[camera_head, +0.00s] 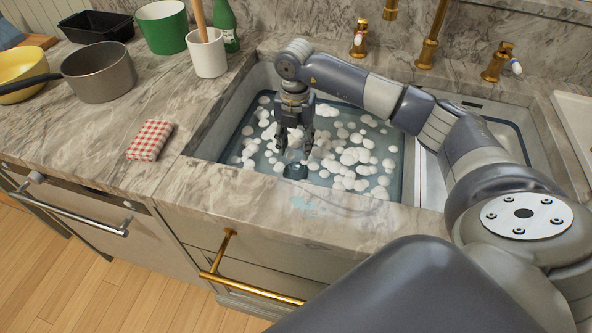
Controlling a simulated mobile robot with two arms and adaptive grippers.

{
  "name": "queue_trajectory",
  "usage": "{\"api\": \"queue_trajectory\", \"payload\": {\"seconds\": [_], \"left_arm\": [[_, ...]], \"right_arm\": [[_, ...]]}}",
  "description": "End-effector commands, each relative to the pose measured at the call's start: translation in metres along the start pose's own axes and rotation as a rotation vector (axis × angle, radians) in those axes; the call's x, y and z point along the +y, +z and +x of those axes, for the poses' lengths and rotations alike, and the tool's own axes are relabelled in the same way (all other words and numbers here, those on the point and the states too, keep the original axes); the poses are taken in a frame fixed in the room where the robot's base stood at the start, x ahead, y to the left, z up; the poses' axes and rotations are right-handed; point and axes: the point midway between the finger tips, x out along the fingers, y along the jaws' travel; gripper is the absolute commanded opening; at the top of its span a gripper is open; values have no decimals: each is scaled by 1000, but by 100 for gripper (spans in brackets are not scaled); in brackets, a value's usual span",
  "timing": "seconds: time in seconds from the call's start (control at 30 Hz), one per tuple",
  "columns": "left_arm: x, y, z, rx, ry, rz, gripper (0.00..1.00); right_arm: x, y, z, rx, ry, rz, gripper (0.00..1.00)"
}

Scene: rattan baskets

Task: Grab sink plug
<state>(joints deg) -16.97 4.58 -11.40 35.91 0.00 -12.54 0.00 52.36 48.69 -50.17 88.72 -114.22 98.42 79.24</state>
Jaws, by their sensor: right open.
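The sink (228,138) holds bluish water with many white foam balls on it. A small dark round shape (296,171) shows in the water near the front wall; it looks like the sink plug, but I cannot tell for sure. My right gripper (295,152) points down over the sink's left basin, open, with its fingertips just above and behind that dark shape. Nothing shows between its fingers. I cannot tell whether the fingertips touch the water. My left gripper is not in view.
Brass taps (430,45) stand behind the sink. A red checked cloth (150,140), a saucepan (99,72), a white crock (208,54) and a green pot (163,27) stand on the left counter. The front marble edge is narrow. My right arm crosses the right basin.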

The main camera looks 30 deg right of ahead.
Motion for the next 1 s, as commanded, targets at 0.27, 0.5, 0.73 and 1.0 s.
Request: {"api": "queue_trajectory", "payload": {"seconds": [0.27,0.5,0.73,1.0], "left_arm": [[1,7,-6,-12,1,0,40],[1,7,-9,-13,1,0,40],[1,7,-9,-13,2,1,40],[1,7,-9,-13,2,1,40]], "right_arm": [[-3,-4,26,2,-3,-1,42],[-4,-6,58,1,-1,-1,42],[-4,-5,61,-1,0,-1,42],[-4,-5,61,-1,0,-1,0]]}}
